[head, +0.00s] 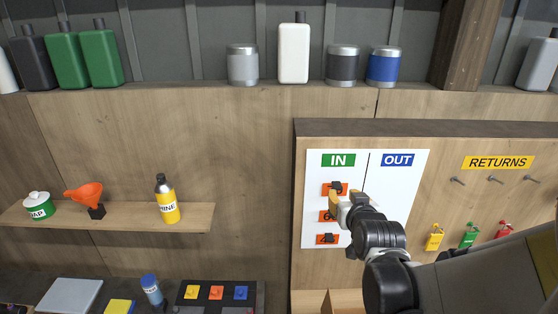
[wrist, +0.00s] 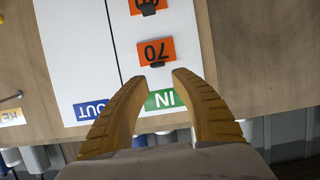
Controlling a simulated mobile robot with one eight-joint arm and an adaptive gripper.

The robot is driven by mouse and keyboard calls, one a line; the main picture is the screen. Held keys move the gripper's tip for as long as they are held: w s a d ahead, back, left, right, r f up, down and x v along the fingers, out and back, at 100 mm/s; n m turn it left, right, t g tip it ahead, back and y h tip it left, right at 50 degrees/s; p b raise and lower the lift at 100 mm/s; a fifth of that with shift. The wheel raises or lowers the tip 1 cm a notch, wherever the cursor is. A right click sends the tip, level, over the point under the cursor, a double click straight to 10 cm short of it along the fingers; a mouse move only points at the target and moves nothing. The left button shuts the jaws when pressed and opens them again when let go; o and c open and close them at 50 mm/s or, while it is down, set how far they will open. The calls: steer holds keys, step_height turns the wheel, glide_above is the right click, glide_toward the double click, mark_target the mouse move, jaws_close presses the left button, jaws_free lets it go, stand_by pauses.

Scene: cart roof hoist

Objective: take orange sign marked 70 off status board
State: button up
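The orange sign marked 70 (wrist: 155,51) hangs under a black clip in the IN column of the white status board (head: 403,182). In the wrist view it appears upside down, just beyond my fingertips. In the head view the top orange sign (head: 326,189) is partly covered by its clip and my gripper. My gripper (wrist: 157,77) is open and empty, its two yellow fingers apart with the clip seen between and beyond their tips. It also shows in the head view (head: 345,203) in front of the board. Whether the fingers touch the board, I cannot tell.
Two more orange signs, a middle one (head: 323,216) and a lower one (head: 321,239), hang below. The OUT column is bare where visible. Right of the board, a RETURNS label (head: 497,162) sits above several pegs and coloured tags. A shelf with bottles (head: 294,54) runs above.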

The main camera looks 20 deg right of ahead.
mark_target(338, 188)
steer(key=x, duration=1)
steer(key=shift+d+f+p, duration=0.1)
steer(key=shift+d+p, duration=0.1)
steer(key=shift+p, duration=0.1)
steer(key=shift+s, duration=0.1)
jaws_close()
